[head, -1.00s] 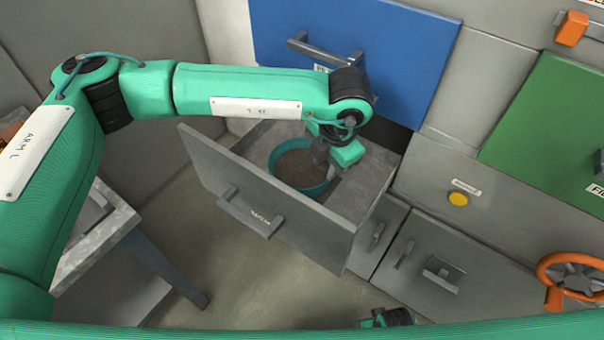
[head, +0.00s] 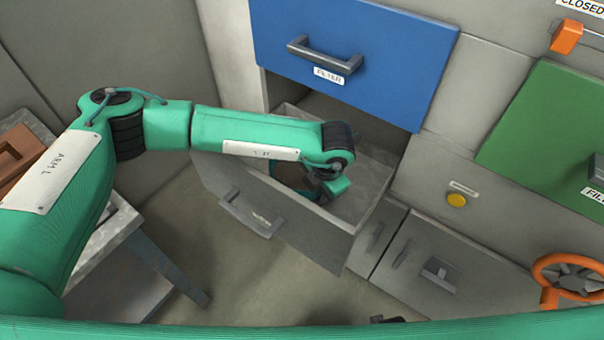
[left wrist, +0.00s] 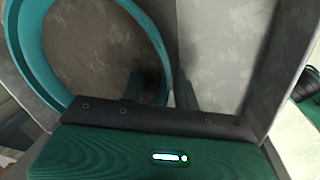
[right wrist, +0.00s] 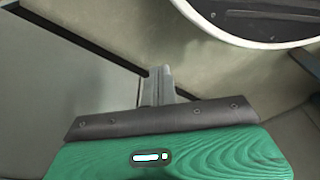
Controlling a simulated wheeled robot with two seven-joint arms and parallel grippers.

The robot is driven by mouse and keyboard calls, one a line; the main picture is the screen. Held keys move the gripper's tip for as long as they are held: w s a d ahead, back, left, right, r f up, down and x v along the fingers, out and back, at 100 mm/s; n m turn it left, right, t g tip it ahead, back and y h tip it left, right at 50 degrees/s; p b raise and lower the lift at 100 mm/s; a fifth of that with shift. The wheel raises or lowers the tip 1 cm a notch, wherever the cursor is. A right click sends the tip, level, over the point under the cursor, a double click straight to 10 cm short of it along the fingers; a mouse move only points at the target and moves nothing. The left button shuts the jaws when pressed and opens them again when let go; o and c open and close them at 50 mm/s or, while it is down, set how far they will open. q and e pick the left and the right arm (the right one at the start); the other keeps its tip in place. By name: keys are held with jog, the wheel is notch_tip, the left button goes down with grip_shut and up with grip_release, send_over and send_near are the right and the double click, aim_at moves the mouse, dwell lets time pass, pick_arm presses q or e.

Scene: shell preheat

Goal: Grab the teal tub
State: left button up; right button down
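The teal tub (left wrist: 38,62) stands in the open grey drawer (head: 372,180). In the head view my left arm hides most of it. In the left wrist view its curved teal wall and greyish-brown inside show. My left gripper (left wrist: 160,88) is down at the tub's rim, open, with one finger inside the tub and the other outside, the wall between them. I cannot tell whether either finger touches the wall. My right gripper (right wrist: 158,86) is shut and empty, away from the drawer.
A blue drawer front (head: 355,50) with a handle overhangs the open drawer at the back. A green panel (head: 555,140), a yellow button (head: 457,200) and an orange wheel (head: 572,280) are at the right. A table (head: 135,250) stands at the left. The drawer's right part is bare.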

pick_arm(q)
grip_shut()
jog(key=shift+r, duration=0.1)
